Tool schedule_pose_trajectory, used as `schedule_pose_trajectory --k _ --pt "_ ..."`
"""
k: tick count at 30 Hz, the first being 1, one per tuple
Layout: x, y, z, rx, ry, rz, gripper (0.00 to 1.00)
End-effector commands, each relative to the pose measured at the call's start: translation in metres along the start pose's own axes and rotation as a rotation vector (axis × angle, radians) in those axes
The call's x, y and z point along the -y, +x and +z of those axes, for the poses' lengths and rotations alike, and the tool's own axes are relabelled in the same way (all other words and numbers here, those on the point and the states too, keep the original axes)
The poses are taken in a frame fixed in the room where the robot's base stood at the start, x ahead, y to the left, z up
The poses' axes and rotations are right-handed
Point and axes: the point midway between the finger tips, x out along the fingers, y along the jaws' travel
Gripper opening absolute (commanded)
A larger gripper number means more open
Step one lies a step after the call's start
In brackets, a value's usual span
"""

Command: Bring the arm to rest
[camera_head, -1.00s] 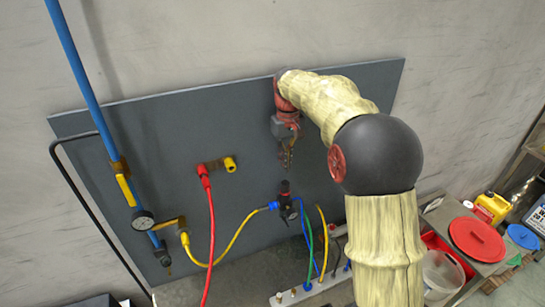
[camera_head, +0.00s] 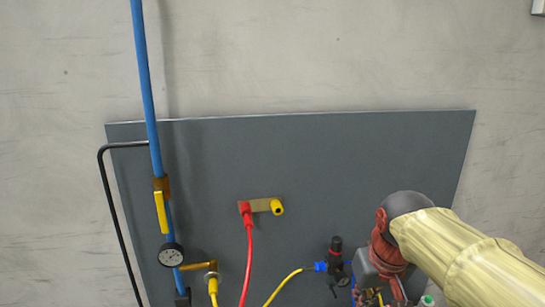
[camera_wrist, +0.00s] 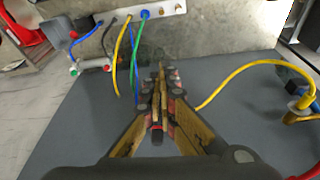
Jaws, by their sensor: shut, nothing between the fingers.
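My gripper (camera_head: 382,292) is at the lower right in the head view, at the end of my pale-sleeved arm, and its tips are cut off or hidden by the frame edge. In the wrist view my gripper (camera_wrist: 160,72) has its fingers together with nothing seen between them. Whether the tips touch anything cannot be told.
The grey panel (camera_head: 330,155) carries a blue pipe (camera_head: 147,85) with a gauge (camera_head: 171,255), a red hose (camera_head: 249,262), a yellow hose (camera_head: 285,284) and a black regulator (camera_head: 336,262). Several cables run to a pale manifold (camera_wrist: 150,14). The panel's upper middle is clear.

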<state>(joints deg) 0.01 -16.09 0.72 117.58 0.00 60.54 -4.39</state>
Motion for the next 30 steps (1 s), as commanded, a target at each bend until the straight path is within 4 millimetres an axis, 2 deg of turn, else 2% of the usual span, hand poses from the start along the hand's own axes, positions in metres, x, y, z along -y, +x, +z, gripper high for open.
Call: schedule_pose_trajectory --k 1,6,9,13,15,19,30 --pt "0.002 0.014 0.025 -0.022 0.007 0.002 0.00" --pt "0.007 0.044 0.089 -0.088 0.034 0.005 0.00" --pt "0.009 0.064 0.124 -0.125 0.049 0.007 0.00" --pt "0.012 0.087 0.159 -0.162 0.064 0.007 0.00" --pt "0.013 0.096 0.171 -0.176 0.069 0.007 0.00" --pt "0.014 0.104 0.182 -0.190 0.076 0.007 0.00" --pt "0.014 0.105 0.184 -0.191 0.077 0.007 0.00"
